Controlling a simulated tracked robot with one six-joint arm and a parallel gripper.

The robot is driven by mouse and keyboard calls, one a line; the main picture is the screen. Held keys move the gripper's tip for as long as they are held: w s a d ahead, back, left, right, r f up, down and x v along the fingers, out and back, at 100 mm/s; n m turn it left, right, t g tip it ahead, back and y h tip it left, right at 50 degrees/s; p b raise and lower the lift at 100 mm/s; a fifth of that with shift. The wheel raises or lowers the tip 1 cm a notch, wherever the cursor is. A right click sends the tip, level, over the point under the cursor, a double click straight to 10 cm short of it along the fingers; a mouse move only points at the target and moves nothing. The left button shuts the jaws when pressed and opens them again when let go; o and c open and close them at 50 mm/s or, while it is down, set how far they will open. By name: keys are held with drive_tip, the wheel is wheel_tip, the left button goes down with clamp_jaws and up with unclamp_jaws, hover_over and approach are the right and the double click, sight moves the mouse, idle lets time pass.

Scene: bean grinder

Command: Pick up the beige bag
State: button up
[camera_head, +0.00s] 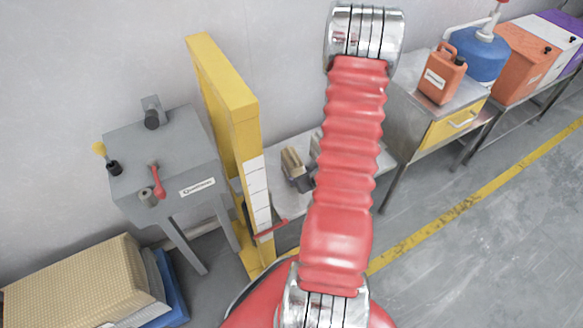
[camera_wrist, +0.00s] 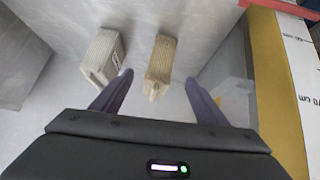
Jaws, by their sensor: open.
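The beige bag (camera_wrist: 161,62) stands near the middle of the wrist view, against the pale wall, with its narrow folded end towards me. My gripper (camera_wrist: 158,82) is open and empty, with one dark finger on each side of the bag's near end. Clear gaps show between the fingers and the bag, so they look apart from it. In the head view the beige bag (camera_head: 291,160) is on the low grey table (camera_head: 272,152), just left of my red arm. My arm hides most of my gripper there.
A light grey bag (camera_wrist: 103,58) stands left of the beige one, near my left finger. A tall yellow post (camera_head: 228,110) rises left of the table and shows at the wrist view's right edge. A grey machine (camera_head: 165,160) stands farther left. An orange canister (camera_head: 441,75) stands on the right.

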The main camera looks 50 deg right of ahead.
sight(298, 169)
drive_tip(key=t, duration=0.2)
drive_tip(key=s+f+m+t+h, duration=0.1)
drive_tip(key=t, duration=0.1)
drive_tip(key=shift+s+a+f+t+h, duration=0.1)
drive_tip(key=shift+s+a+t+h, duration=0.1)
drive_tip(key=shift+t+h, duration=0.15)
drive_tip(key=shift+w, duration=0.1)
drive_tip(key=shift+x, duration=4.3)
drive_tip(key=shift+x, duration=2.6)
drive_tip(key=shift+f, duration=0.1)
drive_tip(key=shift+c, duration=0.7)
